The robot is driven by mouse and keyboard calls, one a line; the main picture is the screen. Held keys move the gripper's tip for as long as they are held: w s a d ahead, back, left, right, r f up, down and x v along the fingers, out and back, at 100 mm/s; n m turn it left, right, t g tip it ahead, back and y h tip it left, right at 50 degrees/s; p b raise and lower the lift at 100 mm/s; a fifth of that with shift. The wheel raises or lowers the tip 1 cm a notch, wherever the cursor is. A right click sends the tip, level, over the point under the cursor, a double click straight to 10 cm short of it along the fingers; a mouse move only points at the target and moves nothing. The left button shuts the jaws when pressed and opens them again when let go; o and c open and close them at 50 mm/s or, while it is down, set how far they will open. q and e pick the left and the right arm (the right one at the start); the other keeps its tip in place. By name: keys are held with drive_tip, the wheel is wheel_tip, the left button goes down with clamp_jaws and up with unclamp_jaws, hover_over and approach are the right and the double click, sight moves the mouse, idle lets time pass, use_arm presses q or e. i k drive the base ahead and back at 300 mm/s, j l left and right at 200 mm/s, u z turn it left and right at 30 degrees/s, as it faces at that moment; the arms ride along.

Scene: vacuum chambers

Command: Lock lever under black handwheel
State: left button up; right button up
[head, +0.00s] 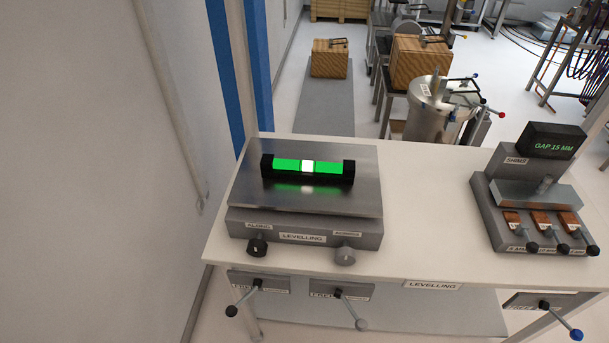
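The black handwheel (257,248) sits on the left front of the levelling unit. Below it, on the table's front edge, is a lock lever (244,297) with a black ball end. This lever slants down and to the left from its pivot on a labelled plate. A grey handwheel (345,256) is on the right front of the unit. Under it a second lever (350,311) with a grey ball slants down and to the right. Neither of my grippers is in view.
A green level (288,165) with a white bubble near its middle lies on the metal plate (360,200). A shim stand (486,205) is at the right, with a blue-ended lever (562,321) below. A wall (90,170) bounds the left. The tabletop between the units is clear.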

sight(231, 310)
drive_tip(key=u, duration=0.8)
